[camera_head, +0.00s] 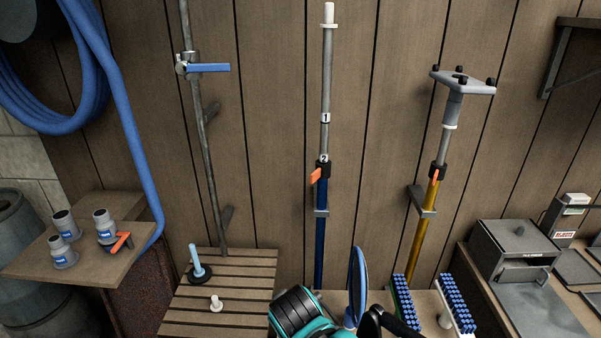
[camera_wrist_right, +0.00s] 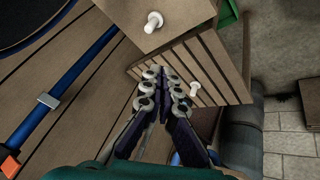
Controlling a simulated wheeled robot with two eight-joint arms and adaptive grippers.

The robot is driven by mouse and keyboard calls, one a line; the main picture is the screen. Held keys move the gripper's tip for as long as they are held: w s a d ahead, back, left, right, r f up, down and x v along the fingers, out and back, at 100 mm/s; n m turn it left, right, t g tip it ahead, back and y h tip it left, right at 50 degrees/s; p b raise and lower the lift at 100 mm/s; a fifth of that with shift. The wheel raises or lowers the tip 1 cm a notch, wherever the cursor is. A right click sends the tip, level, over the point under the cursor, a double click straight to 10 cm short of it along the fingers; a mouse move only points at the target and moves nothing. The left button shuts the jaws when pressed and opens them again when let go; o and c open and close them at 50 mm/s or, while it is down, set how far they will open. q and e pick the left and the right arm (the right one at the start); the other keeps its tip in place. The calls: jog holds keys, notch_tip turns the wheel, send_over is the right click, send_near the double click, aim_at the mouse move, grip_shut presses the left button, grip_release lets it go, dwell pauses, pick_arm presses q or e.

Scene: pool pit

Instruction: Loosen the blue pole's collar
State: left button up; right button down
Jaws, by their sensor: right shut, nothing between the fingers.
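The blue pole (camera_head: 320,230) stands upright against the plank wall, with a grey inner tube (camera_head: 325,95) marked 1 and 2 coming out of its top. Its black collar (camera_head: 323,168) has an orange lever (camera_head: 315,176) sticking out to the left; I cannot tell whether it is locked. In the right wrist view the blue pole (camera_wrist_right: 75,72) runs diagonally at the left, with the orange lever (camera_wrist_right: 10,166) at the lower left edge. My right gripper (camera_wrist_right: 167,82) is shut and empty, to the right of the pole and apart from it. My left gripper is not in view.
A yellow pole (camera_head: 424,220) with a similar orange lever stands to the right. A slatted bench (camera_head: 205,318) with a blue-handled plunger-like item (camera_head: 197,265) is at lower left. A blue-rimmed disc (camera_head: 357,285) and blue-bristled brushes (camera_head: 402,300) stand near the pole's foot. A valve pipe (camera_head: 197,110) is left.

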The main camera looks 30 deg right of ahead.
jog(key=w+d+r+n+g+h+p, duration=0.1)
jog(key=w+d+r+h+p, duration=0.2)
jog(key=w+r, duration=0.35)
jog(key=w+d+r+n+h+p, duration=0.1)
jog(key=w+d+r+h+p, duration=0.3)
jog(key=w, duration=0.3)
jog(key=w+a+r+h+p, duration=0.2)
jog(key=w+r+h+p, duration=0.3)
jog(key=w, duration=0.5)
notch_tip(320, 180, up, 3)
jog(key=h, duration=0.2)
jog(key=shift+w+a+r+m+g+h+p, duration=0.2)
jog(key=shift+w+a+m+g+h+p, duration=0.1)
jog(key=shift+w+a+h+p, duration=0.1)
jog(key=shift+d, duration=0.15)
jog(key=b, duration=0.2)
send_near(321, 172)
jog(key=w+d, duration=0.2)
jog(key=d, duration=0.1)
jog(key=shift+w+f, duration=0.1)
jog(key=shift+f, duration=0.05)
